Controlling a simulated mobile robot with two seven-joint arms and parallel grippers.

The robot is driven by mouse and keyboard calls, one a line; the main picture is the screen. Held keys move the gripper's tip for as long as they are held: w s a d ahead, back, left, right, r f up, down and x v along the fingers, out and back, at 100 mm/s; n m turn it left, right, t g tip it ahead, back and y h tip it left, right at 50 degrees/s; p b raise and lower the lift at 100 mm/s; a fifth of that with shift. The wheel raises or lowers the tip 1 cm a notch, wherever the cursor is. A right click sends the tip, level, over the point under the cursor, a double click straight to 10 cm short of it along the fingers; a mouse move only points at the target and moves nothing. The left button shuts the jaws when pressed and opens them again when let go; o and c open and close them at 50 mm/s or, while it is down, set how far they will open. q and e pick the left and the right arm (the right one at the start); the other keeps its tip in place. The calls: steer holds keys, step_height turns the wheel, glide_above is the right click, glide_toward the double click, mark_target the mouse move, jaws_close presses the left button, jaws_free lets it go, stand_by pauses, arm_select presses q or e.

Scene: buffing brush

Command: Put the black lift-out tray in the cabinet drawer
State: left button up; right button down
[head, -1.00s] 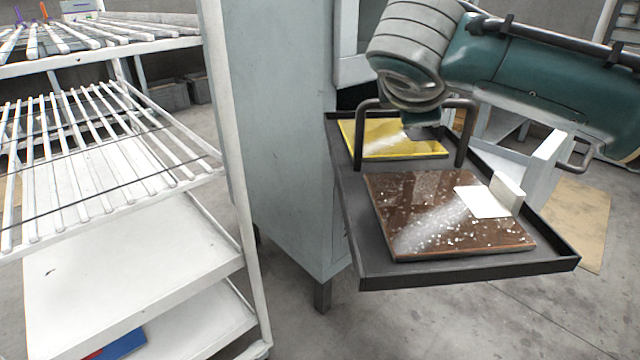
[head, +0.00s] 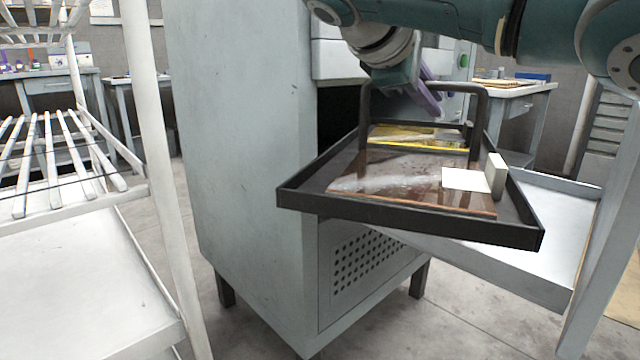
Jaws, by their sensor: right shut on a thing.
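The black lift-out tray (head: 410,222) hangs by its dark arched handle (head: 365,115) in front of the grey cabinet (head: 245,160). My right gripper (head: 428,98), with purple fingers, is above the tray and shut on the handle; the exact contact is hard to see. In the tray lie a glossy brown board (head: 385,180), a yellow piece (head: 400,138) and a white block with a flat white plate (head: 497,175). The pale cabinet drawer (head: 545,240) stands open at the right, beneath and behind the tray, which hides part of it. My left gripper is not in view.
A white slatted rack (head: 160,170) stands close on the left. Workbenches stand behind it and at the back right (head: 515,92). The floor in front of the cabinet is clear.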

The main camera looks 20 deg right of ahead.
mark_target(422, 154)
steer(key=f, duration=0.2)
steer(key=f+b, duration=0.1)
steer(key=shift+s+a+f, duration=0.1)
steer(key=shift+s+f, duration=0.1)
steer(key=shift+s, duration=0.05)
step_height(422, 154, down, 5)
steer(key=shift+w+r+b, duration=0.1)
steer(key=shift+r+b, duration=0.1)
steer(key=shift+b, duration=1.05)
steer(key=shift+f, duration=0.2)
steer(key=shift+r, duration=0.1)
